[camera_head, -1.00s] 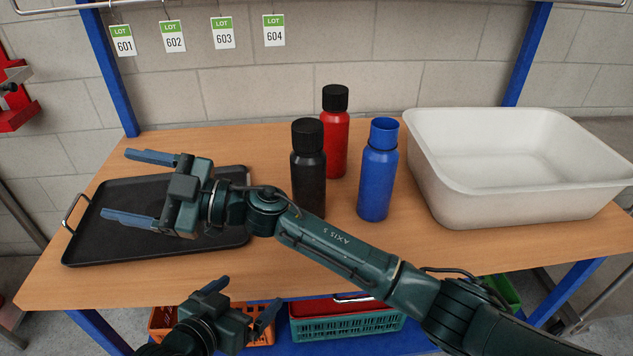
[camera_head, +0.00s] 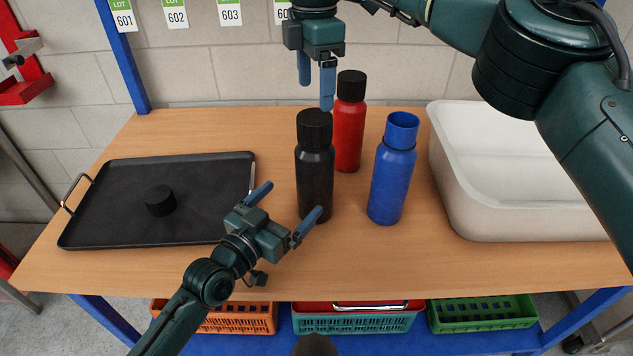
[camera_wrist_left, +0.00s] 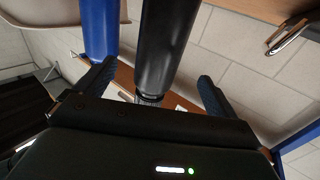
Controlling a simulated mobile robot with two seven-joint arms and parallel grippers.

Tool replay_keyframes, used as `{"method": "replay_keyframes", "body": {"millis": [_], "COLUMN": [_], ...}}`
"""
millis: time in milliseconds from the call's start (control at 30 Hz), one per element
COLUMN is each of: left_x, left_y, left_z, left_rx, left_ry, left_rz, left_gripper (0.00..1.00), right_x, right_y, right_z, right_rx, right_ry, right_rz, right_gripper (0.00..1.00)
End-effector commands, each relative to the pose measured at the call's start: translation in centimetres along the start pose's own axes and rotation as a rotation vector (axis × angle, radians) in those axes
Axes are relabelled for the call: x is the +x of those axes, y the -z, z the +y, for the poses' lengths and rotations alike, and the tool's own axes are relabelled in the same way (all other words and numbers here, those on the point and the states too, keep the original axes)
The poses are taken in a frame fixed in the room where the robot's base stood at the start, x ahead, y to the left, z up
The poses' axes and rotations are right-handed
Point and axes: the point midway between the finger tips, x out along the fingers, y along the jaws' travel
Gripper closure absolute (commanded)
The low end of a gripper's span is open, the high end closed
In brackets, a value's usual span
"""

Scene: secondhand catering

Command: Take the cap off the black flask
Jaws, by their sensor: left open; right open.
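The black flask (camera_head: 315,180) stands upright on the table with its black cap (camera_head: 314,126) on top. My left gripper (camera_head: 286,205) is open low at the flask's left front, its fingers pointing toward the body. In the left wrist view the black flask (camera_wrist_left: 166,45) shows between the spread fingers, with no clear contact. My right gripper (camera_head: 316,97) is open and points down, its fingertips appearing just above the black cap. Whether its fingers are centred over the cap is hard to tell.
A loose black cap (camera_head: 160,199) lies on the dark tray (camera_head: 110,225) at the left. A red flask (camera_head: 349,135) with a black cap stands behind. An uncapped blue flask (camera_head: 391,180) stands close on the right, beside a white tub (camera_head: 470,207).

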Motion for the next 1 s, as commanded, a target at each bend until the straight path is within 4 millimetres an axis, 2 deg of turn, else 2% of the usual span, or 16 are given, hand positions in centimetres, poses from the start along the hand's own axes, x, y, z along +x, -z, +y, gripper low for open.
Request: {"method": "replay_keyframes", "body": {"millis": [300,500,700,1000], "left_x": [6.4,9.5,11.0,11.2], "left_y": [0.1,0.1,0.0,0.0], "left_z": [0.1,0.0,0.0,0.0], "left_rx": [-0.001,0.000,0.000,0.000], "left_ry": [-0.001,-0.001,-0.001,0.000], "left_rz": [0.001,-0.001,-0.001,-0.002], "left_gripper": [0.05,0.05,0.05,0.05], "right_x": [0.1,0.1,0.1,0.1], "right_y": [0.1,0.1,0.1,0.1], "right_z": [0.0,0.0,0.0,0.0], "right_rx": [-0.003,-0.004,-0.005,-0.005], "right_ry": [0.000,-0.001,-0.001,-0.001], "right_rz": [0.004,0.005,0.005,0.005], "right_gripper": [0.25,0.25,0.25,0.25]}}
